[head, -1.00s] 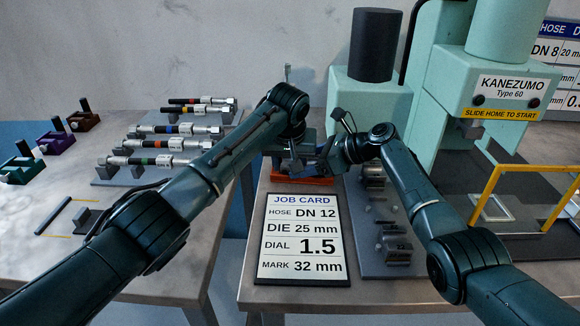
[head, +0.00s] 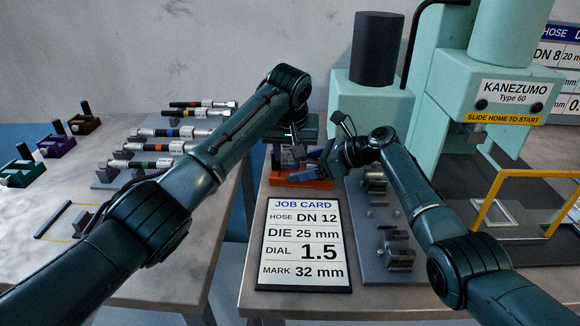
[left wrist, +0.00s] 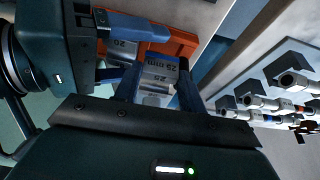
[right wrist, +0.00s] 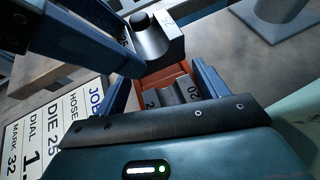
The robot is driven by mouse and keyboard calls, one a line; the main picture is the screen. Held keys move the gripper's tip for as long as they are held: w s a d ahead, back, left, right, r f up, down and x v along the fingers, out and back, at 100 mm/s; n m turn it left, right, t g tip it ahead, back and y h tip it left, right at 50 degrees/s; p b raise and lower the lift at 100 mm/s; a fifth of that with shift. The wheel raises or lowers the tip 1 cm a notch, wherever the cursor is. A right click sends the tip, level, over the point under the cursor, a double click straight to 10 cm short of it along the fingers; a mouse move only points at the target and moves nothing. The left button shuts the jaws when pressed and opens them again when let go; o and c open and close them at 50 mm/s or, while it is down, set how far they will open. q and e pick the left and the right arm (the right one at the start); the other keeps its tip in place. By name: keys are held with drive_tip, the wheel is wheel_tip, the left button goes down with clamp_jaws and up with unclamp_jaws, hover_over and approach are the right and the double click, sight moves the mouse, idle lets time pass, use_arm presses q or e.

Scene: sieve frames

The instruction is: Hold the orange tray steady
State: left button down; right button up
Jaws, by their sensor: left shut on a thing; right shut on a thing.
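The orange tray (head: 312,184) lies on the bench behind the job card, partly hidden by my grippers. It also shows in the left wrist view (left wrist: 172,38) and right wrist view (right wrist: 168,73). My right gripper (head: 322,162) is shut on the tray, its fingers on either side of the end holding a grey die marked 20 (right wrist: 180,92). My left gripper (head: 291,160) is shut on a grey die marked 25 mm (left wrist: 160,78), at or just above the tray. Whether that die touches the tray I cannot tell.
The job card (head: 303,243) lies in front of the tray. A grey plate with metal parts (head: 385,240) is to its right, before the green press (head: 505,95). Hose pieces (head: 180,132) lie on the left table, across a gap.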

drive_tip(key=shift+s+d+f, duration=0.2)
drive_tip(key=shift+s+f, duration=0.1)
drive_tip(key=shift+f, duration=0.15)
use_arm(q)
wheel_tip(320, 180, up, 6)
drive_tip(key=shift+s+r, duration=0.15)
use_arm(e)
drive_tip(key=o, duration=1.3)
drive_tip(key=shift+o, duration=0.9)
drive_tip(key=shift+w, duration=0.15)
use_arm(q)
drive_tip(key=shift+d, duration=0.1)
use_arm(e)
drive_tip(key=shift+o, duration=1.3)
drive_tip(key=shift+r, duration=0.25)
